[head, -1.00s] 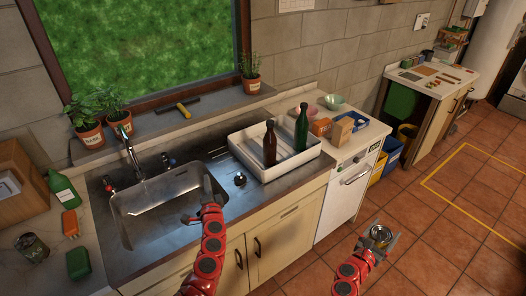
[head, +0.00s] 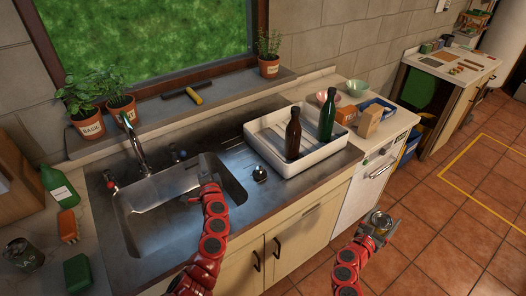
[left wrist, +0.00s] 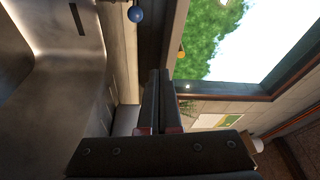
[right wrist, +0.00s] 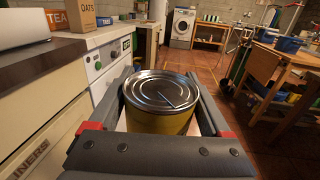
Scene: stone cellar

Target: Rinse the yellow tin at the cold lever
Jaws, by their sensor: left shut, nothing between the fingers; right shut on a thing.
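The yellow tin (right wrist: 158,118) stands upright between the fingers of my right gripper (right wrist: 165,115), its ridged metal lid facing up. In the head view the tin (head: 381,220) is held out over the floor, in front of the white appliance. The tap (head: 135,143) rises behind the sink basin (head: 160,215). A blue-knobbed lever (head: 182,155) is right of the tap and a red-knobbed lever (head: 111,182) left of it. The blue knob (left wrist: 135,14) shows at the top of the left wrist view. My left gripper (head: 199,190) is shut and empty above the basin, apart from the blue lever.
A white tray (head: 262,150) with brown and green bottles stands right of the basin. A black round knob (head: 260,173) sits on the steel between them. Potted plants (head: 270,52) and a squeegee (head: 182,93) are on the sill. A green bottle (head: 60,186) stands left.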

